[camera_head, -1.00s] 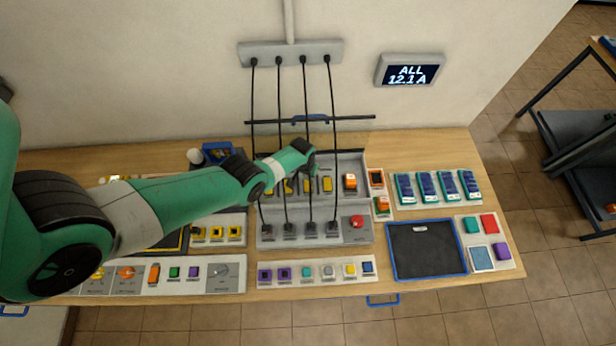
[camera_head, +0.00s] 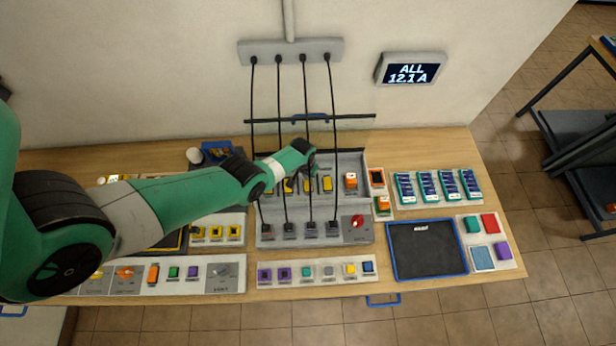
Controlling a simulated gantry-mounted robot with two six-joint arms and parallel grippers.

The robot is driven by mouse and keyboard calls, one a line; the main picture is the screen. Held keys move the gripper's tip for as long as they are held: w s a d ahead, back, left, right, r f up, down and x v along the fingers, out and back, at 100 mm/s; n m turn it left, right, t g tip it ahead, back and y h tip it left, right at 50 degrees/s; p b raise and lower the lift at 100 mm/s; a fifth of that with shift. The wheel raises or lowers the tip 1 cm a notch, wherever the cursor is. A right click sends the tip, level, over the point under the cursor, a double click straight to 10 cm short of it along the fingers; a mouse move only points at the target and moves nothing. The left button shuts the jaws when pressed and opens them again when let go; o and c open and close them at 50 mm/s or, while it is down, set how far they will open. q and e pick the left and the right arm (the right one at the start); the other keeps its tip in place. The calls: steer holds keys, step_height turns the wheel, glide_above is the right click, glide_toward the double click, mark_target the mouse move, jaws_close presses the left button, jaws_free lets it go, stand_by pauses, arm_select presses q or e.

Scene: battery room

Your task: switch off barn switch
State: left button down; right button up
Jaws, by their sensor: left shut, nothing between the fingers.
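A grey switch panel (camera_head: 268,212) stands in the middle of the bench with a row of yellow switches (camera_head: 327,184) across its upper part. Labels are too small to read, so I cannot tell which switch is the barn switch. My left gripper (camera_head: 312,166) is at the end of the green arm, shut and empty, over the upper part of this panel. The wrist and forearm hide some of the yellow switches, and I cannot tell whether the fingertips touch one. An orange switch (camera_head: 350,182) and a red knob (camera_head: 357,222) are at the panel's right. My right gripper is out of view.
Several black cables hang from a grey wall box (camera_head: 290,52) down to the panel. A wall display (camera_head: 409,69) reads "ALL 12.1 A". A blue-edged dark tray (camera_head: 427,250) and teal blocks (camera_head: 404,188) lie to the right. Button strips run along the front (camera_head: 316,271).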

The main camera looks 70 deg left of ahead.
arm_select(q)
steer(key=shift+f+b, duration=0.55)
steer(key=shift+f, duration=0.1)
steer(key=shift+r, duration=0.1)
step_height(320, 180, up, 7)
steer(key=p, duration=0.7)
stand_by(0.5)
